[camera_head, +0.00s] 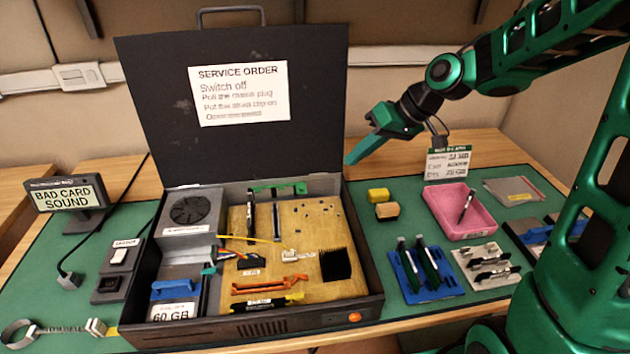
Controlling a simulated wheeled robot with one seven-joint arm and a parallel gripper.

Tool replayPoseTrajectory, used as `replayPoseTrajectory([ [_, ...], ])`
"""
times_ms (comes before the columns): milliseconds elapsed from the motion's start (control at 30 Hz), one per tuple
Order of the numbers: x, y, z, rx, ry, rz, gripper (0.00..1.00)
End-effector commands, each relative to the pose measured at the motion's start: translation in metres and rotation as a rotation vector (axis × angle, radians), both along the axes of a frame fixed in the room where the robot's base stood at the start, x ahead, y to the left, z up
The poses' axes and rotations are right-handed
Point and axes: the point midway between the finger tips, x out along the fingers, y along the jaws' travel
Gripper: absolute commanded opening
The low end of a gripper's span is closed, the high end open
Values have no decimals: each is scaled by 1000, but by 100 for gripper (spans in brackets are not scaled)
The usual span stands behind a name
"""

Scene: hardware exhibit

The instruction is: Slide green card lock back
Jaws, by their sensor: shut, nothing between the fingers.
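A green strip-like part (278,188), which looks like the green card lock, lies along the back edge inside the open black case (365,312). A dark upright card (250,215) stands just below its left end, and another slim upright part (276,222) stands below its middle. I cannot tell from this view which position the lock is in. My gripper (352,158) is shut and empty. It points down and left, in the air near the right edge of the raised lid, to the right of the green part and apart from it.
The raised lid (150,110) stands behind the case. Inside are a fan unit (192,212), an orange lever (270,286) and a black heatsink (336,264). To the right are yellow blocks (378,195), a pink tray (436,212) and a blue card rack (410,290).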

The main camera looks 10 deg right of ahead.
Motion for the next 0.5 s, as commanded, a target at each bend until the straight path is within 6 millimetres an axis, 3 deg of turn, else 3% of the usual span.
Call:
replayPoseTrajectory([
  [333, 1, 0, -1, 1, 0, -1, 0],
  [500, 3, 7, -13, 0, 4, -1, 0],
])
